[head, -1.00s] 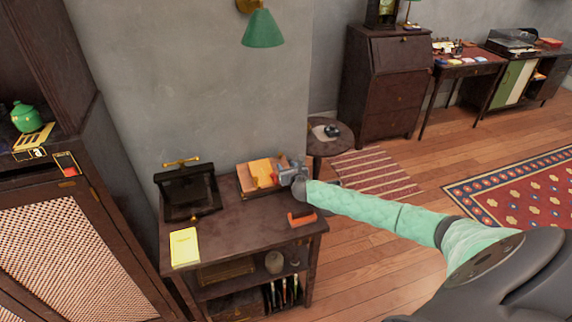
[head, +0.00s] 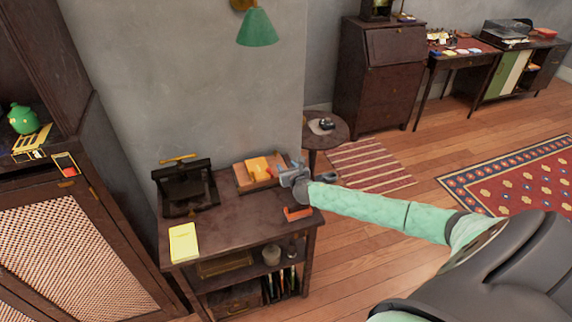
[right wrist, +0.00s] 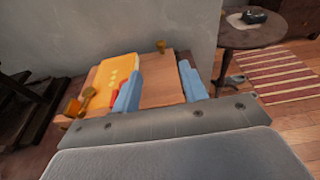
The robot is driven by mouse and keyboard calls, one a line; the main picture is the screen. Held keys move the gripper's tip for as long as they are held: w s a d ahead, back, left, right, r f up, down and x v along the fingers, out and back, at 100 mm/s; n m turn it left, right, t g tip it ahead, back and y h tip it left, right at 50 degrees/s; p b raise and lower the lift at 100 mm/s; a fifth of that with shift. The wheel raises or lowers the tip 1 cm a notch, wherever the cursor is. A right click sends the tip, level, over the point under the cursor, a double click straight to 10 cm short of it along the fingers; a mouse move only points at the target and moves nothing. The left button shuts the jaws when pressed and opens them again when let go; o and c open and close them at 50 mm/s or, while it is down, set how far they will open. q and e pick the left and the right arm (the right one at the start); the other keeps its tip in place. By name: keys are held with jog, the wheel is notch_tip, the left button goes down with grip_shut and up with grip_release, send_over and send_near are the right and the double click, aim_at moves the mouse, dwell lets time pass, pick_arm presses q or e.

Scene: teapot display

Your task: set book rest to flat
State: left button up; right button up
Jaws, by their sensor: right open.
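The book rest appears to be the wooden stand (head: 243,181) at the back right of the small dark table. An orange-yellow book (head: 258,168) lies on it. In the right wrist view the wooden board (right wrist: 158,88) shows bare beside the yellow book (right wrist: 112,75), with small brass knobs around it. My right gripper (head: 286,177) is at the stand's right end. Its two blue fingers (right wrist: 160,82) are apart over the board, with nothing clearly held between them. A small red piece shows beside the left finger. Whether the fingers touch the board cannot be told. My left gripper is out of view.
A black press (head: 186,188) with a brass handle stands on the table's left, and a yellow pad (head: 183,243) lies in front of it. An orange-red block (head: 298,213) lies at the table's right edge. A round side table (head: 325,130) stands behind.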

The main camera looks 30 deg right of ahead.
jog(key=shift+p+v, duration=0.4)
jog(key=shift+v, duration=0.65)
jog(key=shift+f, duration=0.1)
